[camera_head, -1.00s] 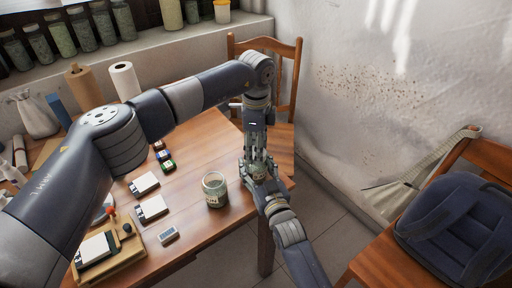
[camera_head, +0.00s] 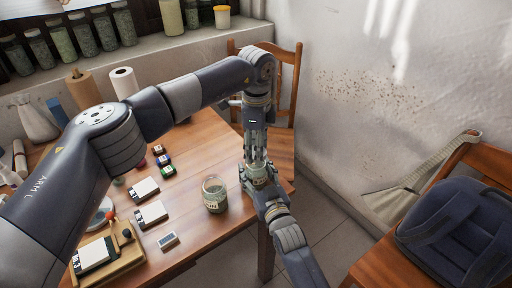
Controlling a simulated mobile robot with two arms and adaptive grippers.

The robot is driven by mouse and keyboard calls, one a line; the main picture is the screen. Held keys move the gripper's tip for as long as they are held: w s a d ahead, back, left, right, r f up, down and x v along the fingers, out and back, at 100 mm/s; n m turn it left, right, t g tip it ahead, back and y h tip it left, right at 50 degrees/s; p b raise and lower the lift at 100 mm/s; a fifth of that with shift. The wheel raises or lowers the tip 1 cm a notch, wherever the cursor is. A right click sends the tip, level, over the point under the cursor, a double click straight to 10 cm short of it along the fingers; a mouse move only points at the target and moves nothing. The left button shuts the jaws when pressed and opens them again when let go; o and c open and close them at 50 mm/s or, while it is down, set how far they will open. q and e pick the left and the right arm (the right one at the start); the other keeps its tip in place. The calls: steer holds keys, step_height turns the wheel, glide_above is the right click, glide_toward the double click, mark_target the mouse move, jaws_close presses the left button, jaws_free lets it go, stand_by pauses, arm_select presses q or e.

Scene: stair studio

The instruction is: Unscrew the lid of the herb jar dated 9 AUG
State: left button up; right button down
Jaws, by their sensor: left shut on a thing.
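My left gripper (camera_head: 257,164) points straight down near the right edge of the wooden table. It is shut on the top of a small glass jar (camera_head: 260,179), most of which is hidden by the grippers. My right gripper (camera_head: 263,188) comes up from the bottom of the picture and meets the jar low down, just under the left fingers. Whether its fingers are shut does not show. Another glass jar (camera_head: 214,196) with green contents and a pale label stands upright on the table, left of the grippers. I cannot read a date on either jar.
Several small white cards (camera_head: 151,214), a grey device (camera_head: 168,240) and a wooden tray (camera_head: 127,260) lie on the table (camera_head: 200,240) to the left. A chair (camera_head: 285,95) stands behind. Another chair holding a blue backpack (camera_head: 455,235) is at right.

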arm_select(q)
steer(key=shift+r, duration=2.05)
arm_select(e)
steer(key=c, duration=0.6)
jaws_free()
steer(key=shift+o, duration=0.2)
steer(key=shift+s, duration=0.1)
